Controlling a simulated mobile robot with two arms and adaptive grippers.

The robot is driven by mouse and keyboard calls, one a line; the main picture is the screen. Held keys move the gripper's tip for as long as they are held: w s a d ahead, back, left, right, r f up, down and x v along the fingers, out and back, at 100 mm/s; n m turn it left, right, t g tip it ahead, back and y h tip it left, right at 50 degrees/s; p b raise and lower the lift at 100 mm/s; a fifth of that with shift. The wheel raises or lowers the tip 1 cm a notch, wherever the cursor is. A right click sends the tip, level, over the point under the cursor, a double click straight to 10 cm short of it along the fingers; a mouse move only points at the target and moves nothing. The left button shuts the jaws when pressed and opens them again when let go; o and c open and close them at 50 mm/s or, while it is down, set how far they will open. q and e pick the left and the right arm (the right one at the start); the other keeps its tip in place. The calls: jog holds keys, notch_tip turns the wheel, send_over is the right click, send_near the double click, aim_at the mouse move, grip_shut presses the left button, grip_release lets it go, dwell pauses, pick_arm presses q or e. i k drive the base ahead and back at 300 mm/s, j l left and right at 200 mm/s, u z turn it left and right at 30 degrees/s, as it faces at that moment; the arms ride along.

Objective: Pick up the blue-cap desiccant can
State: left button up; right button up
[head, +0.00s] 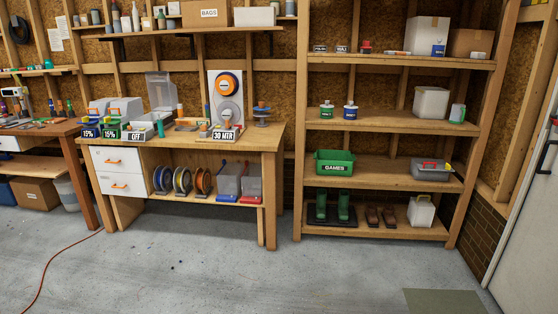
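A small can with a dark blue cap and a blue and white body (350,111) stands upright on the second shelf from the top of the wooden shelving unit at the right. It fits the blue-cap desiccant can, though its label is too small to read. A similar can in green and white (326,111) stands just to its left, with a small gap between them. Neither of my grippers is in the head view.
The shelving unit (395,126) also holds a white bin (431,103), a green GAMES crate (335,162) and a grey toolbox (432,170). A workbench (262,134) with spools stands to its left. An orange cord (50,262) crosses the otherwise mostly clear floor.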

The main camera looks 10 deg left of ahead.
aim_at(207, 109)
jog(key=i+j+u, duration=0.1)
jog(key=i+j, duration=0.25)
jog(key=i, duration=0.2)
jog(key=i+j+u, duration=0.1)
jog(key=i+j, duration=0.25)
jog(key=i, duration=0.2)
jog(key=i+j+u, duration=0.1)
jog(key=i+j, duration=0.15)
jog(key=i, duration=0.3)
jog(key=i+j, duration=0.25)
jog(key=i, duration=0.3)
jog(key=i+j+u, duration=0.15)
jog(key=i, duration=0.4)
jog(key=i+j+u, duration=0.1)
jog(key=i+j, duration=0.15)
jog(key=i, duration=0.35)
